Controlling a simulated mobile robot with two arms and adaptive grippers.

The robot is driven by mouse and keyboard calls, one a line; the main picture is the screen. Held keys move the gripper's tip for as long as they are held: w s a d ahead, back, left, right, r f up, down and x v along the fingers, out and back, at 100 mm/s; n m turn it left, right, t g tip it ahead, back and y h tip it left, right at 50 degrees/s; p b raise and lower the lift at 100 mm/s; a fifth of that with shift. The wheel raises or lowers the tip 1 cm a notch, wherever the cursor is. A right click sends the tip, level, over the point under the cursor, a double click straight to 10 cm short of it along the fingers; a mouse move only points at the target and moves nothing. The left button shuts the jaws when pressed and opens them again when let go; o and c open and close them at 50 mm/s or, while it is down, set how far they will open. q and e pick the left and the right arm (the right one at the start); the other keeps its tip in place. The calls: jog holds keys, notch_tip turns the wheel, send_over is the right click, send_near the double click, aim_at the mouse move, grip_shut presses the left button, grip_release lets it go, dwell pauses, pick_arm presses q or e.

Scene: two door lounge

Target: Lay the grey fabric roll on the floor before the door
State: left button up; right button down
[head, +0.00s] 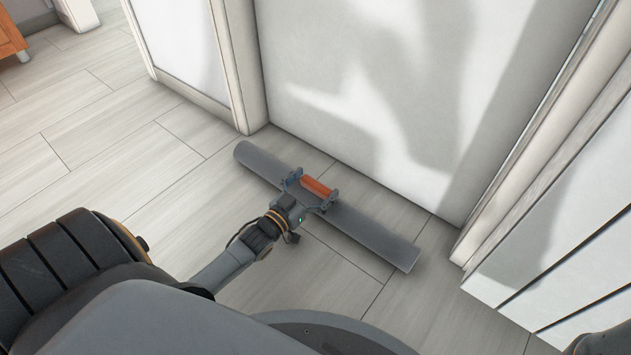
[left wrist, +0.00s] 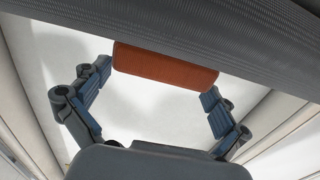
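The grey fabric roll (head: 365,231) is a long, thin draught-stopper shape with an orange grip piece (head: 316,187) at its middle. It lies lengthwise in front of the white door (head: 365,90), a little apart from the door's foot and nearly parallel to it. I cannot tell whether it touches the floor or hangs just above it. My left gripper (head: 311,190) has its fingers at the two ends of the orange piece. In the left wrist view the roll (left wrist: 220,35) crosses the top, with the orange piece (left wrist: 165,67) between the fingertips. My right gripper is not in view.
Pale plank floor (head: 110,140) is clear to the left. A white door frame post (head: 240,65) stands left of the door. White slatted panelling (head: 565,265) stands close to the roll's right end. An orange-brown wooden piece (head: 10,38) is at the far upper left.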

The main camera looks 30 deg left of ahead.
pick_arm(q)
jog(key=shift+f, duration=0.35)
jog(key=shift+r, duration=0.2)
jog(key=s+a+p, duration=0.1)
jog(key=s+p, duration=0.5)
jog(key=s, duration=0.6)
jog(key=shift+r+p, duration=0.3)
jog(key=shift+p, duration=0.1)
jog(key=shift+w+r, duration=0.1)
